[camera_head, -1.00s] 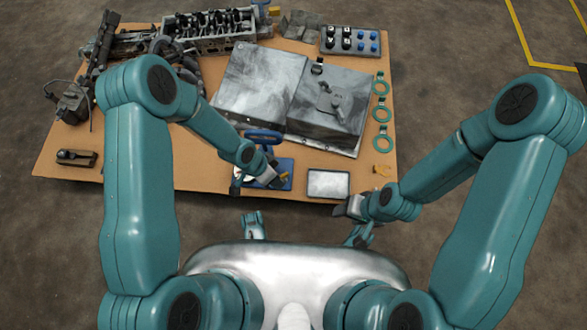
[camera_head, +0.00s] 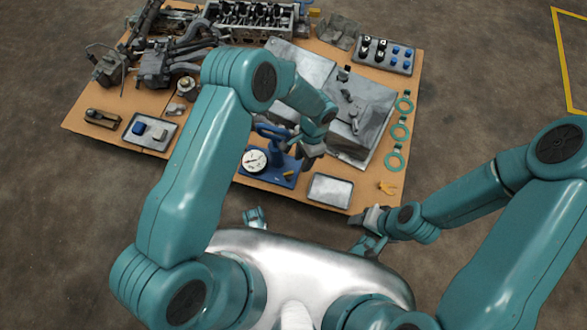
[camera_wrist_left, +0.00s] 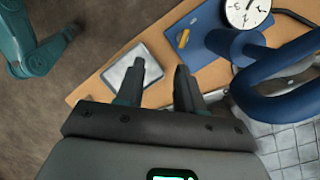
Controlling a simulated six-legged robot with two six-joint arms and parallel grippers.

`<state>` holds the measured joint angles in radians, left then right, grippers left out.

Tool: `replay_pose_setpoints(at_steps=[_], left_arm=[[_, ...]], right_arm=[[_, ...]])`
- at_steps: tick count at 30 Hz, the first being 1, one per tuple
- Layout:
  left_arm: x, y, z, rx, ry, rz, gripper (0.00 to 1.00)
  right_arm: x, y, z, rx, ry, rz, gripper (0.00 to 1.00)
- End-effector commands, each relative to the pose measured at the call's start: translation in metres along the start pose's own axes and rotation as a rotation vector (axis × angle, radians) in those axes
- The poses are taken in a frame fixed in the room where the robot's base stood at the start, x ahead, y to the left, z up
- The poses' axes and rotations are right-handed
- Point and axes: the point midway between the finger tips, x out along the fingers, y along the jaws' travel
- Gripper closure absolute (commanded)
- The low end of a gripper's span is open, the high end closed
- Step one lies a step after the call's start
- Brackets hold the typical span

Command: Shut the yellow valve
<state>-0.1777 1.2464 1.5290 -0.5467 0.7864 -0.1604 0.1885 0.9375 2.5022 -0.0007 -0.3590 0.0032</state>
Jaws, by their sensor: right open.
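The yellow valve (camera_head: 288,175) is a small yellow handle on the blue base (camera_head: 257,177) of a hand pump with a round white gauge (camera_head: 255,161). In the left wrist view the valve (camera_wrist_left: 183,38) shows beside the blue pump body. My left gripper (camera_head: 312,152) is just right of the pump, above the valve in the head view, not touching it. In the wrist view its fingers (camera_wrist_left: 160,70) are apart with nothing between them. My right gripper (camera_head: 366,217) is open near the table's front right corner.
The blue pump handle (camera_wrist_left: 280,85) stands close to my left gripper. A shallow metal tray (camera_head: 330,190) lies right of the pump. Metal plates (camera_head: 360,110) lie behind.

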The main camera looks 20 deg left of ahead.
Motion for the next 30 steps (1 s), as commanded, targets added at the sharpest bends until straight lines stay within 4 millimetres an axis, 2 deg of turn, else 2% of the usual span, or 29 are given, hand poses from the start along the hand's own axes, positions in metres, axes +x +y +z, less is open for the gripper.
replay_pose_setpoints(at_steps=[7, 11, 16, 24, 30], left_arm=[[-0.034, -0.014, -0.015, 0.063, -0.132, -0.122, 0.63], [-0.039, -0.017, -0.016, 0.071, -0.168, -0.151, 0.63], [-0.014, -0.021, -0.013, 0.070, -0.172, -0.150, 0.63], [0.051, -0.031, -0.003, 0.071, -0.172, -0.149, 0.63], [0.091, -0.037, 0.003, 0.070, -0.170, -0.149, 0.63]], right_arm=[[-0.007, -0.004, 0.002, -0.005, -0.004, -0.001, 0.47], [-0.006, -0.003, 0.002, -0.006, -0.005, -0.001, 0.47], [0.002, 0.001, 0.000, -0.002, -0.001, 0.000, 0.47], [0.018, 0.009, -0.005, 0.011, 0.012, 0.001, 0.47], [0.028, 0.015, -0.008, 0.019, 0.020, 0.002, 0.47]])
